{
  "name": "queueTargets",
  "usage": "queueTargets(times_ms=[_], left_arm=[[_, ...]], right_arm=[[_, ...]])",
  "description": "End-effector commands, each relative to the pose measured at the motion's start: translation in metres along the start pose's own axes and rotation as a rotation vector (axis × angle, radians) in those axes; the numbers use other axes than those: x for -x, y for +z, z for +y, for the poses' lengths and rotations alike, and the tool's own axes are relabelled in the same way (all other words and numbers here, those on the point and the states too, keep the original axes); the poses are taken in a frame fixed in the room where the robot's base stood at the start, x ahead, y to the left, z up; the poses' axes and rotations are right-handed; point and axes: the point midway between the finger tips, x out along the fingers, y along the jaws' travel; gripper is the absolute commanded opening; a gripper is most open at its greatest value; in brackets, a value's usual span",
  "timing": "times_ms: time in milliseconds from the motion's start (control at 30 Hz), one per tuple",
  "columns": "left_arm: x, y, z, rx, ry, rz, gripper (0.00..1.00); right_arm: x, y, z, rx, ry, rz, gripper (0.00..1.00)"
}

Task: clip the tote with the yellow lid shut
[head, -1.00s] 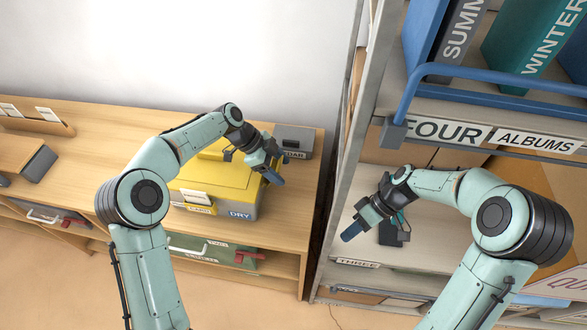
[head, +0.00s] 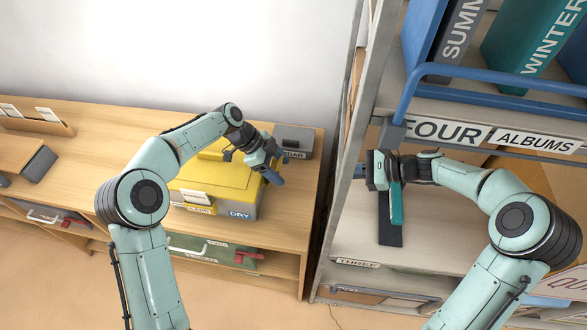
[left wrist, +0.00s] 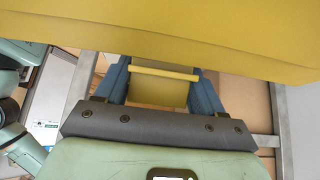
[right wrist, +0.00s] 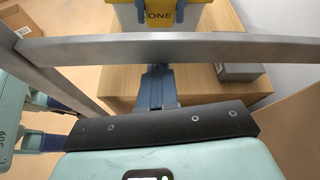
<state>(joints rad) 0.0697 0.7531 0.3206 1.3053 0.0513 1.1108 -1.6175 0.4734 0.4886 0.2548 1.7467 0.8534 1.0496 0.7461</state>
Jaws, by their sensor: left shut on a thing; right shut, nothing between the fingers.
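The tote with the yellow lid (head: 222,177) stands on the wooden bench in the head view. It has a grey body with a DRY label. My left gripper (head: 271,174) is at its right side. In the left wrist view its blue fingers (left wrist: 163,82) are shut on a yellow bar (left wrist: 163,73), apparently a clip, below the lid (left wrist: 150,35). My right gripper (head: 362,171) is shut and empty by the shelf upright. In the right wrist view its joined fingers (right wrist: 155,88) point towards the tote, where a yellow ONE tab (right wrist: 160,16) shows between blue pieces, likely my left fingers.
A metal upright (right wrist: 190,48) crosses between my right gripper and the tote. A grey box (head: 294,139) stands behind the tote. A green box (head: 205,250) is on the shelf below. The rack with binders (head: 455,32) fills the right side.

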Motion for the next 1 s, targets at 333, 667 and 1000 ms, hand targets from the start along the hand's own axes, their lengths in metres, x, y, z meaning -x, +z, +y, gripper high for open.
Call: queueTargets(times_ms=[333, 667, 1000], left_arm=[[0.000, 0.001, 0.000, 0.000, 0.000, -0.001, 0.51], [0.000, 0.001, 0.000, 0.000, 0.000, -0.001, 0.51], [0.000, 0.001, 0.000, 0.001, 0.001, -0.001, 0.51]], right_arm=[[-0.015, 0.016, 0.008, -0.192, 0.039, -0.067, 0.00], [-0.081, 0.020, 0.010, -0.191, 0.040, -0.067, 0.00], [-0.125, 0.044, 0.006, -0.187, 0.036, -0.065, 0.00]])
